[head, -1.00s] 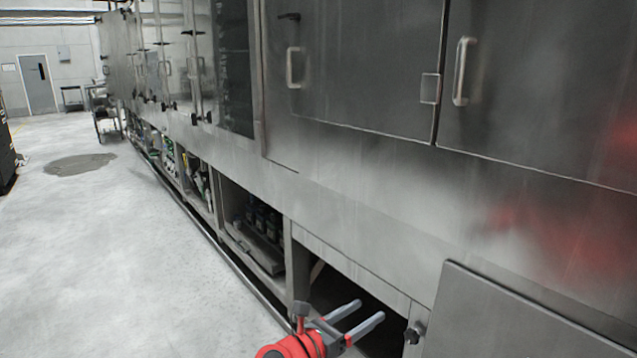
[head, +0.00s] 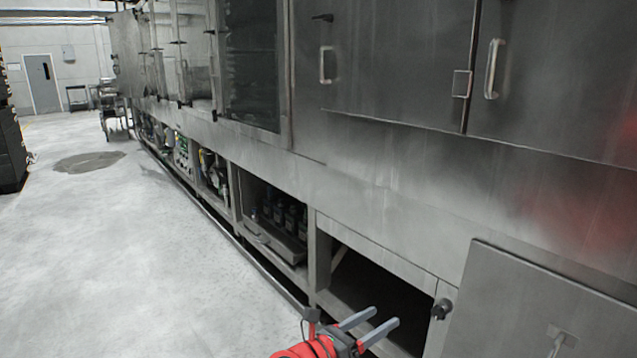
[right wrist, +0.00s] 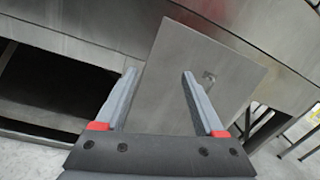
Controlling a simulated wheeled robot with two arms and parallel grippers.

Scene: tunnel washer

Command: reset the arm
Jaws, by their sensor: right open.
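My right gripper (head: 368,325) is at the bottom of the head view, in front of the dark open bay under the steel washer (head: 400,165). Its two grey fingers are apart, with nothing between them. In the right wrist view the open fingers (right wrist: 155,100) point toward a flat grey steel panel (right wrist: 195,75) on the lower front of the machine. The same panel (head: 525,310) shows at the lower right of the head view. My left gripper is in neither view.
A black knob (head: 441,309) sticks out beside the open bay (head: 375,285). Cabinet doors with handles (head: 493,68) line the upper front. Dark stacked crates (head: 10,150) stand at the far left.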

